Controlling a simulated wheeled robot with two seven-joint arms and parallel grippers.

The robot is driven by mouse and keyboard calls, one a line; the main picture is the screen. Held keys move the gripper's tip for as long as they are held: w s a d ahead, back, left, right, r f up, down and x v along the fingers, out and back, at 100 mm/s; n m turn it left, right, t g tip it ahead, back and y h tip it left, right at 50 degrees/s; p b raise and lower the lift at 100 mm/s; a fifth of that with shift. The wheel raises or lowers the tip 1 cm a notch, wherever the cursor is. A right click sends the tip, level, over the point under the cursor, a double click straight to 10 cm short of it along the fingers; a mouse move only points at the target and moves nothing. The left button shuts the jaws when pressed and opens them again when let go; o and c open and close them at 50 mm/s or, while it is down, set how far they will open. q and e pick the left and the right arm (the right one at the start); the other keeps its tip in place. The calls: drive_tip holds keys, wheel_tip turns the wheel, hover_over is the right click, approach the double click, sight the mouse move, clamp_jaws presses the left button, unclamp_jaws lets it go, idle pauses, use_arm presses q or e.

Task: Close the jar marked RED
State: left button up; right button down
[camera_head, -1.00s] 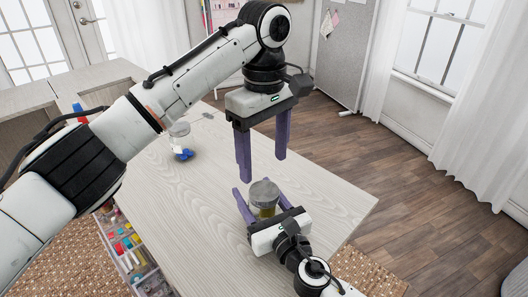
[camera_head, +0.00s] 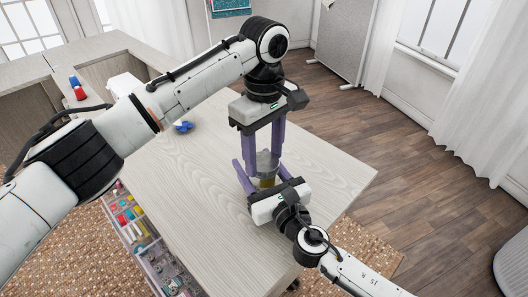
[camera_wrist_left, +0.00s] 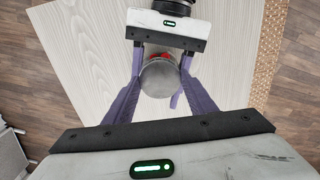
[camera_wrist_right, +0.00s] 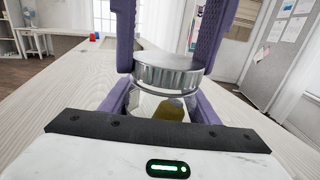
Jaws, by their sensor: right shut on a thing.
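A clear jar with olive-yellow contents (camera_wrist_right: 170,110) stands near the table's right part, its grey metal lid (camera_wrist_right: 168,74) on top. In the head view the jar (camera_head: 266,181) is partly hidden by my grippers. Bits of red show beside the lid (camera_wrist_left: 160,77) in the left wrist view; no lettering is readable. My right gripper (camera_head: 257,175) is shut on the jar's body from the side. My left gripper (camera_head: 262,165) points down from above, its purple fingers on either side of the lid. The fingers look close to the rim and still open.
The pale wooden table (camera_head: 200,200) is mostly clear around the jar. A blue object (camera_head: 183,127) lies farther back. Red and blue pieces (camera_head: 76,87) stand at the far left. An open drawer (camera_head: 150,250) with sewing supplies is at the table's front left.

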use_arm(q)
drive_tip(key=c, duration=0.5)
drive_tip(key=m, duration=1.3)
drive_tip(key=shift+m, duration=0.3)
use_arm(e)
drive_tip(key=shift+f, duration=0.1)
use_arm(q)
drive_tip(key=m, duration=1)
drive_tip(key=shift+m, duration=0.3)
drive_tip(key=m, duration=0.3)
drive_tip(key=shift+f, duration=0.1)
drive_tip(key=o, duration=1.1)
drive_tip(key=shift+o, duration=0.2)
